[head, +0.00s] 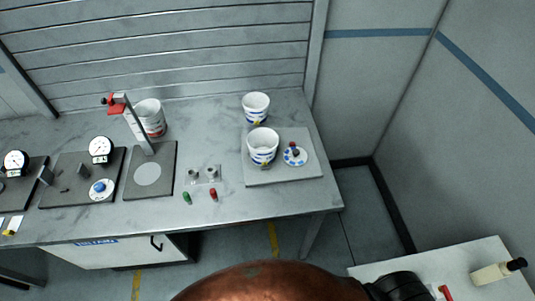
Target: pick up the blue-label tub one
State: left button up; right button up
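Two white tubs with blue bands stand at the right part of the grey bench. The nearer blue-label tub (262,146) stands upright on a square grey plate (282,178). The other blue-label tub (256,105) stands behind it, near the plate's back edge. Each has a small yellow mark low on its front. I cannot tell which of them is number one. Neither of my grippers is in view.
A blue-and-white round piece with a dark knob (294,154) sits right of the nearer tub. A red-banded white tub (151,118) stands behind a post with a red top (132,118). Green (187,197) and red (213,195) pieces lie near the front edge.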

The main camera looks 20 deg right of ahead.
aim_at(262, 143)
jog(key=z, duration=0.45)
jog(key=k, duration=1.1)
jog(key=u, duration=0.5)
jog(key=i, duration=1.45)
jog(key=z, duration=0.35)
